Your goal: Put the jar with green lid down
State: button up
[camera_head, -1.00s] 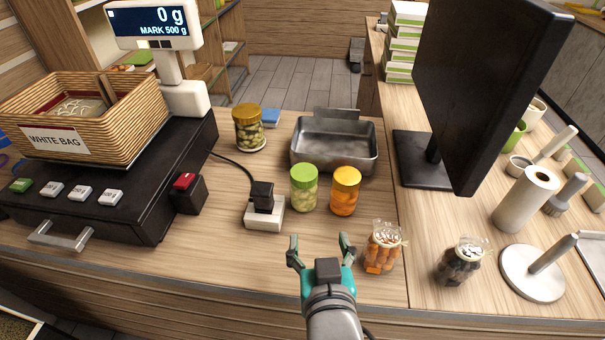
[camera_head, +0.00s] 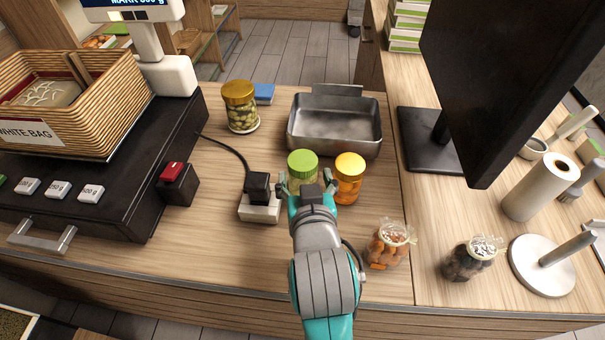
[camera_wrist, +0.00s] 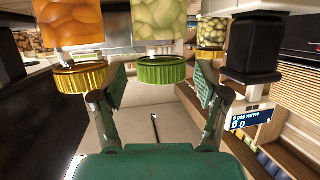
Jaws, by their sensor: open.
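The jar with green lid (camera_head: 303,164) stands upright on the counter, in front of the metal tray. My gripper (camera_head: 308,188) is open at its near side, and my wrist hides the jar's lower part. In the wrist view, which looks upside down, the green lid (camera_wrist: 160,70) lies beyond and between the spread fingers of my gripper (camera_wrist: 160,92). I cannot tell whether the fingers touch the jar. A jar with an orange-yellow lid (camera_head: 348,165) stands close on its right.
A power socket with a black plug (camera_head: 259,205) sits just left of the jar. The metal tray (camera_head: 335,140) is behind. A gold-lidded jar (camera_head: 240,95) stands back left. Bags of orange (camera_head: 388,245) and dark (camera_head: 470,258) items lie at front right. Counter at front left is bare.

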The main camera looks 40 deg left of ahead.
jog(key=x, duration=0.5)
jog(key=shift+s, duration=0.1)
jog(key=c, duration=1.3)
